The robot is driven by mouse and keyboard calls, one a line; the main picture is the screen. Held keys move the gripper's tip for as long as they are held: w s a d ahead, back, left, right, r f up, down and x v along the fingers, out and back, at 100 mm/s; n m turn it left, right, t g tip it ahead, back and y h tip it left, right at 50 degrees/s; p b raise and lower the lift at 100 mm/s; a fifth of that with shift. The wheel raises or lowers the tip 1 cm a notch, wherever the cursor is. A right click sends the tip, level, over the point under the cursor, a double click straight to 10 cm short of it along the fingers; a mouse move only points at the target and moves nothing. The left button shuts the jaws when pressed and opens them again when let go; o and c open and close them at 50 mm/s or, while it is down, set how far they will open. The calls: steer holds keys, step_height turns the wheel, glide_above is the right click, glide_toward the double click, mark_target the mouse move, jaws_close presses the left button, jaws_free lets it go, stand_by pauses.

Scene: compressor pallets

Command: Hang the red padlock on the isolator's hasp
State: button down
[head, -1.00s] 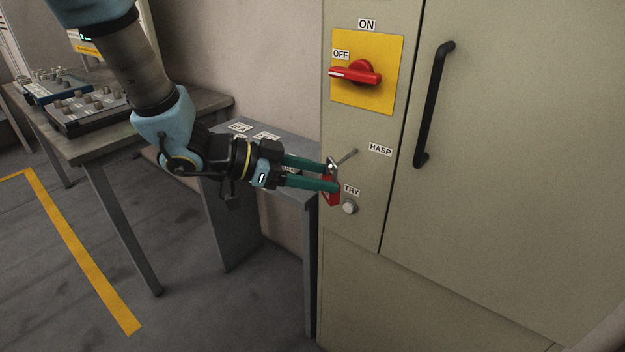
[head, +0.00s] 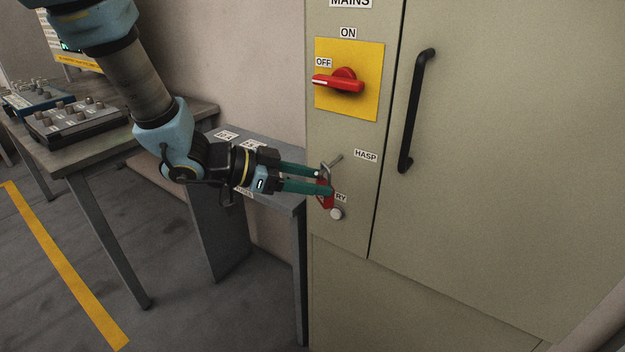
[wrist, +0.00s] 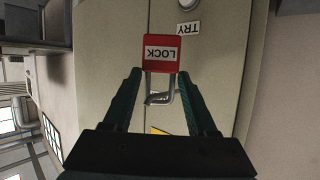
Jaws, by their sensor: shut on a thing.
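The red padlock (head: 326,198) is held between the green fingertips of my gripper (head: 325,182), which is shut on it. In the wrist view the padlock (wrist: 162,53) shows its LOCK label upside down, with its grey shackle (wrist: 176,84) pointing back between my fingers (wrist: 161,76). The hasp (head: 335,160) is a thin metal piece standing out from the grey isolator cabinet (head: 350,220), left of the HASP label. The padlock is right at the hasp, its shackle overlapping it in both views. I cannot tell whether the shackle is around it.
The red switch handle (head: 338,82) on the yellow plate (head: 365,100) points to OFF. The round TRY button (head: 336,214) is just below the padlock. A black door handle (head: 416,110) is to the right. A grey side table (head: 268,178) stands under my gripper.

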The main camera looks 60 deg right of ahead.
steer(key=shift+c, duration=0.6)
jaws_free()
steer(key=b+v, duration=0.1)
steer(key=v, duration=1)
steer(key=shift+b, duration=0.3)
steer(key=shift+d, duration=0.1)
